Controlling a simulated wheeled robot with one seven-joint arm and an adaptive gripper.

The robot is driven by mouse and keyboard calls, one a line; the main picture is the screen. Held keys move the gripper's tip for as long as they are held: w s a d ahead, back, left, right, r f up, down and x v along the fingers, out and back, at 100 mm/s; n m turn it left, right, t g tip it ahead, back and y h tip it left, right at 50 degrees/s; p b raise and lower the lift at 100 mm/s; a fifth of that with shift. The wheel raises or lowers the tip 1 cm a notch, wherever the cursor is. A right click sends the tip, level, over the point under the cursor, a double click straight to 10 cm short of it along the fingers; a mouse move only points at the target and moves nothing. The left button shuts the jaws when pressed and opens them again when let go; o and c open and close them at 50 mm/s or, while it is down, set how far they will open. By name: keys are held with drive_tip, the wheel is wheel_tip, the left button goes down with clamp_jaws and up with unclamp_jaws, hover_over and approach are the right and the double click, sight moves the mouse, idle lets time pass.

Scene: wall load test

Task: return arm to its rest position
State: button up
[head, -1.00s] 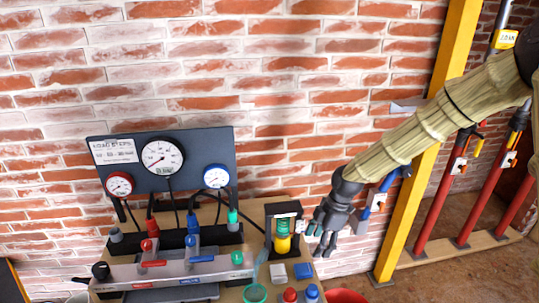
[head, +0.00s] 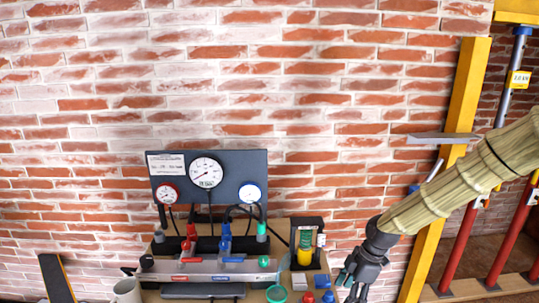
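My arm, in a pale ribbed sleeve (head: 465,180), comes in from the right edge and slopes down to the left. My dark gripper (head: 353,286) hangs at its end near the bottom edge, fingers pointing down. It is to the right of the bench with the gauges, in front of the brick wall. I see nothing held in it, but the fingers are small and overlap, so their opening is unclear.
A gauge panel (head: 258,168) stands behind a grey manifold with red and blue valves (head: 208,267). A yellow-and-green cylinder (head: 306,248) stands on the bench left of my gripper. A yellow post (head: 455,125) and red props (head: 511,232) are at the right. A mug (head: 127,290) is bottom left.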

drive_tip(key=s+a+f+m, duration=0.2)
drive_tip(key=s+f+m, duration=0.3)
drive_tip(key=s+f, duration=0.35)
drive_tip(key=s+a+f+m, duration=0.35)
drive_tip(key=s+f, duration=0.35)
drive_tip(key=f, duration=0.3)
drive_tip(key=s+d+f+m+h, duration=0.1)
drive_tip(key=s+f+m, duration=0.1)
drive_tip(key=s, duration=0.4)
drive_tip(key=s+d+f+m+h, duration=0.1)
drive_tip(key=s+d+f+m, duration=0.1)
drive_tip(key=s, duration=0.5)
drive_tip(key=s+d+f+m+h, duration=0.1)
drive_tip(key=s+d+f+m, duration=0.1)
drive_tip(key=s+m, duration=0.4)
drive_tip(key=shift+s+d+f, duration=0.25)
drive_tip(key=shift+s+f, duration=0.25)
drive_tip(key=shift+f, duration=0.25)
